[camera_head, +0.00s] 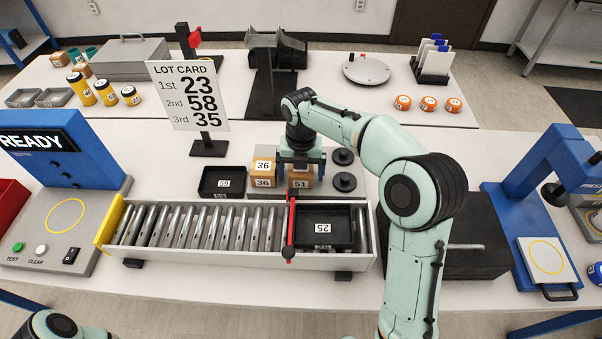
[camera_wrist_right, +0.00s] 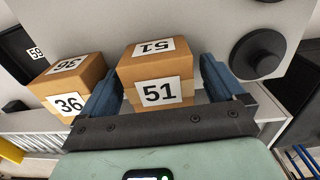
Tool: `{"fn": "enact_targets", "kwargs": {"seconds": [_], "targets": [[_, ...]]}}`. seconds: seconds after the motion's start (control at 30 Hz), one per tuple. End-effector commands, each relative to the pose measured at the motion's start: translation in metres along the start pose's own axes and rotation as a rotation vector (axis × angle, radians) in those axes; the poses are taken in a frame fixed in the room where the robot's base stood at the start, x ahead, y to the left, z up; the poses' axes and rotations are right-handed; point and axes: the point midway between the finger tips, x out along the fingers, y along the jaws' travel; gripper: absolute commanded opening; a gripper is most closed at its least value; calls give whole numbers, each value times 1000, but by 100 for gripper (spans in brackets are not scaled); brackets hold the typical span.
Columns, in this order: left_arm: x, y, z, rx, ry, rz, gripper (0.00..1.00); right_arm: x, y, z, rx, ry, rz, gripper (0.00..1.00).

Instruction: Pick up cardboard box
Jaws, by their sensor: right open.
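A cardboard box labelled 51 (camera_head: 299,184) stands behind the roller conveyor in the head view. It also shows upright in the right wrist view (camera_wrist_right: 157,68). My right gripper (camera_head: 301,165) is over this box, with its blue fingers open on either side of it. In the wrist view a gap shows on the right side; contact on the left side cannot be told. Another cardboard box, labelled 36 (camera_head: 263,179), stands just left of the gripper, close to its left finger. My left gripper is out of view.
A black tray labelled 59 (camera_head: 222,182) lies left of the boxes, and black knobs (camera_head: 344,182) stand to their right. The conveyor (camera_head: 190,227) holds a tray labelled 25 (camera_head: 340,234) behind a red stop bar (camera_head: 291,225).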

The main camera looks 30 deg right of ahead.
Motion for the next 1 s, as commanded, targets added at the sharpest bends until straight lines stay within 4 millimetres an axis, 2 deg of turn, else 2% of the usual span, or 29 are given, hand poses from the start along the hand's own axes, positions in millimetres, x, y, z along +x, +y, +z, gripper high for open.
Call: {"fn": "enact_targets", "kwargs": {"seconds": [0.1, 0.27, 0.3, 0.57, 0.73, 0.87, 1.0], "targets": [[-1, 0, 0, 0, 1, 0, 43, -1, 0, 0, 0, 0, 0, 96], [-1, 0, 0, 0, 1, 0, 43, -1, 0, 0, 0, 0, 0, 44], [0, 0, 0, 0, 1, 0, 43, -1, 0, 0, 0, 0, 0, 37], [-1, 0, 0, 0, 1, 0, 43, -2, 0, 0, 0, -1, 1, 37], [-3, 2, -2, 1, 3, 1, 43, -10, 1, 1, 0, -3, 2, 37], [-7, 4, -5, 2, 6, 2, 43, -26, 1, 1, -1, -5, 4, 37], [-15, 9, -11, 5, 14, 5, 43, -55, 2, 2, 0, -7, 5, 37]]}}
